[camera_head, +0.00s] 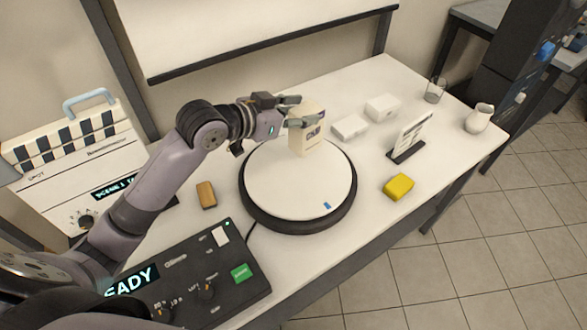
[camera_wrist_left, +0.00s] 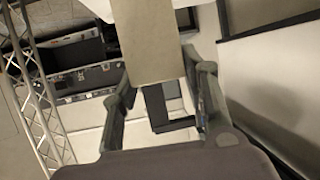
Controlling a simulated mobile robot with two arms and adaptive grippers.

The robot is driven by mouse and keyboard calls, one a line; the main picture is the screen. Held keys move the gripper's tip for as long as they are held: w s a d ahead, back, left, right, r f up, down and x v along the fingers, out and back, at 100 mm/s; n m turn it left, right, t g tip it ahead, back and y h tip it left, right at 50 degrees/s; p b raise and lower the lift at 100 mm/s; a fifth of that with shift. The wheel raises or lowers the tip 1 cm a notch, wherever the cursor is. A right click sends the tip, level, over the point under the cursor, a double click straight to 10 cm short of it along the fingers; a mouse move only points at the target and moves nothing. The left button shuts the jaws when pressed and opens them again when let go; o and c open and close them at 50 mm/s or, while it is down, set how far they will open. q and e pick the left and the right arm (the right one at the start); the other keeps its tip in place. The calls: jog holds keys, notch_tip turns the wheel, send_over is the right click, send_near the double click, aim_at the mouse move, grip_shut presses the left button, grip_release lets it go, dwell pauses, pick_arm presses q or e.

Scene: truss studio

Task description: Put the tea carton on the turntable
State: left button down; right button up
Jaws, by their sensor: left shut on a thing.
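The tea carton (camera_head: 309,137) is a cream box with a small dark label, upright at the far part of the turntable (camera_head: 285,196). The turntable is a round white disc with a black rim and a small blue mark near its front. My left gripper (camera_head: 296,107) is shut on the upper part of the carton. In the left wrist view the carton (camera_wrist_left: 150,42) shows as a plain beige face between the two fingers. I cannot tell whether the carton's base touches the disc. My right gripper is not in view.
A control box (camera_head: 195,275) with a green button stands in front left of the turntable. A wooden block (camera_head: 206,195) lies at its left. White boxes (camera_head: 350,127), a sign stand (camera_head: 408,153), a yellow sponge (camera_head: 398,187), a glass (camera_head: 435,90) and a pitcher (camera_head: 478,118) stand to the right.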

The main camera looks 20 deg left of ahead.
pick_arm(q)
notch_tip(320, 180, up, 7)
jog(key=w+a+m+h, duration=0.1)
jog(key=w+a, duration=0.1)
notch_tip(320, 180, down, 19)
jog(key=g+p, duration=0.1)
jog(key=shift+a+m+h, duration=0.15)
jog(key=shift+m+h, duration=0.15)
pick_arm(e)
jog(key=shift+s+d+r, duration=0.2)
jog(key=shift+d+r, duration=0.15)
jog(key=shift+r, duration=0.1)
pick_arm(q)
jog(key=shift+f, duration=0.1)
jog(key=shift+s+f, duration=0.1)
jog(key=shift+f, duration=0.05)
jog(key=c, duration=0.9)
grip_release()
jog(key=shift+c, duration=0.2)
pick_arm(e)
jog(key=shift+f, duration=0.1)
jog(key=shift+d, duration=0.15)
